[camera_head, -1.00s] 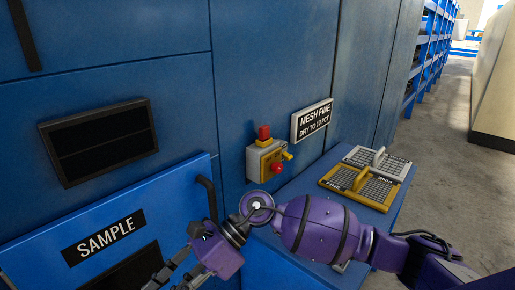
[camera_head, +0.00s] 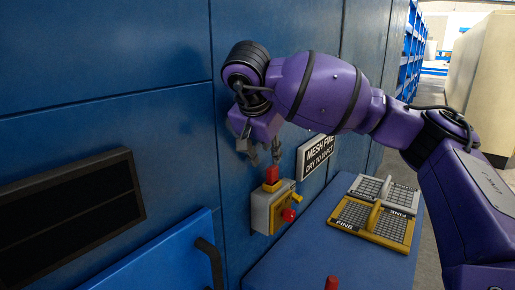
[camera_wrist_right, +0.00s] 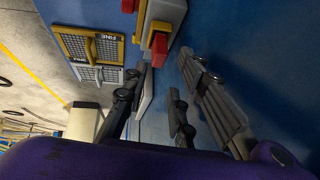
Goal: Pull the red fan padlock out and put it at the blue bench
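The red padlock (camera_head: 271,174) stands upright in the top of the grey and yellow wall box (camera_head: 262,210). In the right wrist view the red padlock (camera_wrist_right: 159,43) shows ahead of the fingers. My right gripper (camera_head: 262,153) is just above the padlock beside the blue wall, fingers pointing down. Its fingers are apart with nothing between them, as the right wrist view (camera_wrist_right: 163,92) also shows. The blue bench (camera_head: 313,232) stands to the right of the box. My left gripper is not in view.
A red knob (camera_head: 288,215) and a yellow lever (camera_head: 296,198) project from the box. A black and white sign (camera_head: 317,154) is close behind the gripper. White (camera_head: 400,194) and yellow (camera_head: 347,216) mesh screens lie on the bench. A small red object (camera_head: 332,283) shows at the bottom edge.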

